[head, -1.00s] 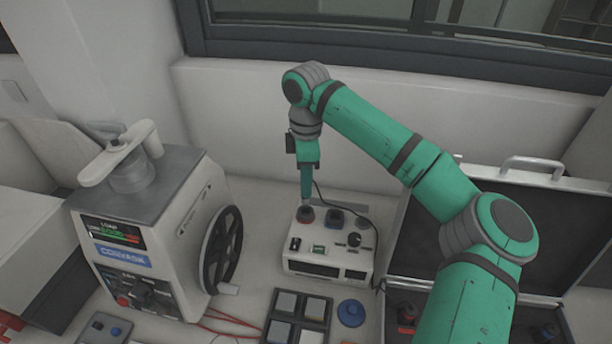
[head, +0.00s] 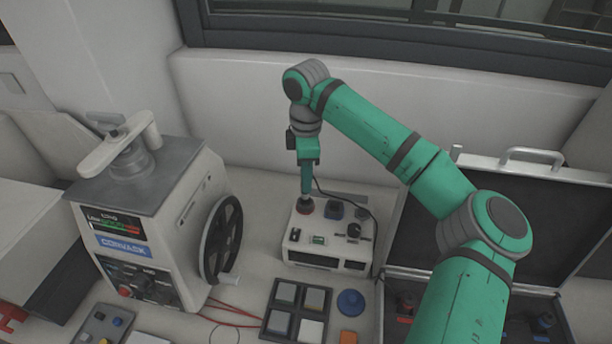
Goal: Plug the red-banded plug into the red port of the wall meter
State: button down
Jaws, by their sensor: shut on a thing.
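The wall meter (head: 324,247) is a pale box on the bench, with a red port (head: 305,207) at the left of its top and a dark blue port (head: 333,210) beside it. My gripper (head: 306,193) points straight down over the red port. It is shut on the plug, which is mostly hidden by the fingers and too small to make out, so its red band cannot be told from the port. The gripper's tip is at or just above the red port; I cannot tell how deep the plug sits.
A mounting press (head: 150,220) with a black handwheel (head: 222,240) stands left. An open dark case (head: 480,225) is at right, partly behind my arm. A tray of square pieces (head: 297,310) and a blue round knob (head: 350,303) lie in front. A thin dark cable (head: 345,196) loops right.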

aim_at(307, 197)
jog(key=shift+s+f, duration=0.1)
jog(key=shift+f, duration=1.55)
jog(key=shift+f, duration=0.3)
jog(key=shift+d+f, duration=0.1)
jog(key=shift+f, duration=0.4)
dwell(0.8)
jog(key=c, duration=1.6)
grip_release()
jog(key=shift+o, duration=0.7)
jog(key=o, duration=0.4)
jog(key=shift+o, duration=0.2)
